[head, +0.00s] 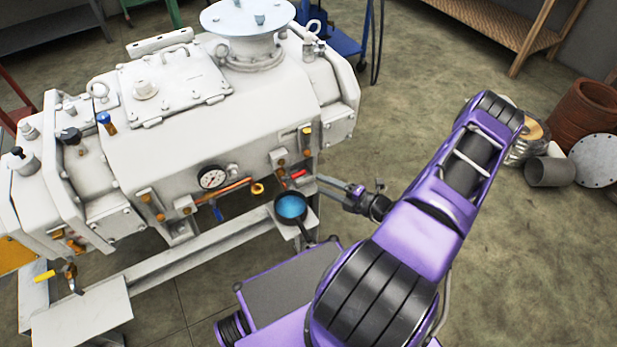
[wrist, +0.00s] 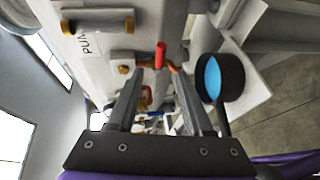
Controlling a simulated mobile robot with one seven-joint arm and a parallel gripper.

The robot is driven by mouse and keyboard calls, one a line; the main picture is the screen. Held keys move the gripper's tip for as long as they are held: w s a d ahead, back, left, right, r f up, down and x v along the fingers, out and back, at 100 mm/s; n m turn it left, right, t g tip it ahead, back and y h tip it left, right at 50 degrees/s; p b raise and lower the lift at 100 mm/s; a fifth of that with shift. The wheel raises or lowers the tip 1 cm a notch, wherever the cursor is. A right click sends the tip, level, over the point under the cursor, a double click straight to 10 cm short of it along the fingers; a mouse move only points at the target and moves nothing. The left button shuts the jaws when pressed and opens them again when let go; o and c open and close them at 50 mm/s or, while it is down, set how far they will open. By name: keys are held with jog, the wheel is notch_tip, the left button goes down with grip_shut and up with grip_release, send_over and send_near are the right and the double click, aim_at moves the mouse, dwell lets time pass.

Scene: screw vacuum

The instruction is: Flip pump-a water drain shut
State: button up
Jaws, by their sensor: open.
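The white pump (head: 215,130) fills the left and middle of the head view. A small valve with a red handle (head: 298,174) sits low on its near side, and the red handle also shows in the wrist view (wrist: 160,55). There it lies just beyond the gap between my fingertips, with a copper-coloured fitting beside it. I cannot tell whether the valve is open or shut. My gripper (head: 335,185) reaches in from the right, open and empty. Its two fingers (wrist: 159,88) point at the red handle and appear apart from it.
A black pan with blue liquid (head: 291,207) stands on a ledge below the red handle; it is close right of my fingers in the wrist view (wrist: 212,77). A gauge (head: 211,177), a blue handle (head: 218,212) and a yellow handle (head: 44,276) are further left.

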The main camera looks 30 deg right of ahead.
jog(key=v, duration=0.7)
jog(key=shift+s, duration=0.2)
jog(key=shift+d, duration=0.1)
